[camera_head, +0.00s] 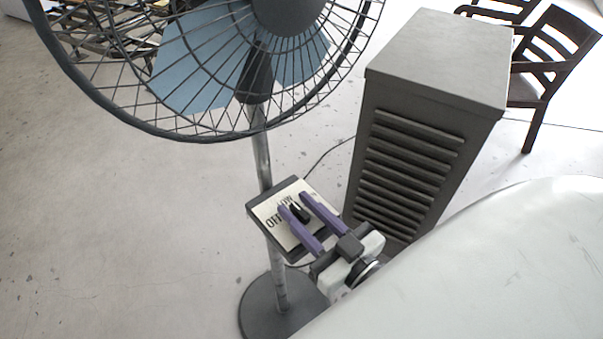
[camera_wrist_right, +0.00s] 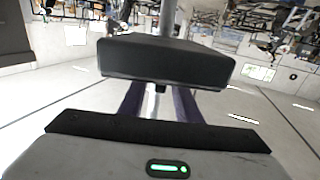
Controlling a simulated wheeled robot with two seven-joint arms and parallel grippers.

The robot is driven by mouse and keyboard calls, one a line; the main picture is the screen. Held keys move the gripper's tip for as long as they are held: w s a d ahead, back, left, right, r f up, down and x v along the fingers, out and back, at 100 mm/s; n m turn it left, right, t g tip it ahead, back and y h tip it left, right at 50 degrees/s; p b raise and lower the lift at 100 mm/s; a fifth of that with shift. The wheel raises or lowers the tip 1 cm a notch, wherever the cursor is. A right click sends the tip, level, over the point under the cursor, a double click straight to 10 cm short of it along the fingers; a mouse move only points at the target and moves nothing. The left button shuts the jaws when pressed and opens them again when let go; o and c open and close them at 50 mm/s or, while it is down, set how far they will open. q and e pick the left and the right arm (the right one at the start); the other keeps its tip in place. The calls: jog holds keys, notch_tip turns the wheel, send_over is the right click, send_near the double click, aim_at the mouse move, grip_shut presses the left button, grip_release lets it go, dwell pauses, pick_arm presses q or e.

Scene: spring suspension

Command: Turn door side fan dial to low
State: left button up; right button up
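The fan (camera_head: 258,85) stands on a pole with a control box (camera_head: 262,208) partway up. The box has a light label with "LOW" and "OFF" printed on it, partly hidden by my fingers. A black dial (camera_head: 298,213) sits on the label. My right gripper (camera_head: 294,203) has its purple fingers apart, one on each side of the dial. I cannot tell whether they touch it. The right wrist view shows the dark control box (camera_wrist_right: 165,60) close ahead, with the spread fingers reaching under it; the dial is hidden there. My left gripper is not in view.
A grey louvred cabinet (camera_head: 435,75) stands close to the right of the fan pole. A dark wooden chair (camera_head: 555,55) is behind it. The fan's round base (camera_head: 262,308) rests on the floor, which is open to the left.

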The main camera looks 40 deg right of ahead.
jog(key=shift+s+f, duration=0.1)
jog(key=shift+s, duration=0.25)
jog(key=s+b, duration=0.1)
jog(key=s, duration=0.8)
jog(key=shift+s+d, duration=0.2)
jog(key=shift+s, duration=0.1)
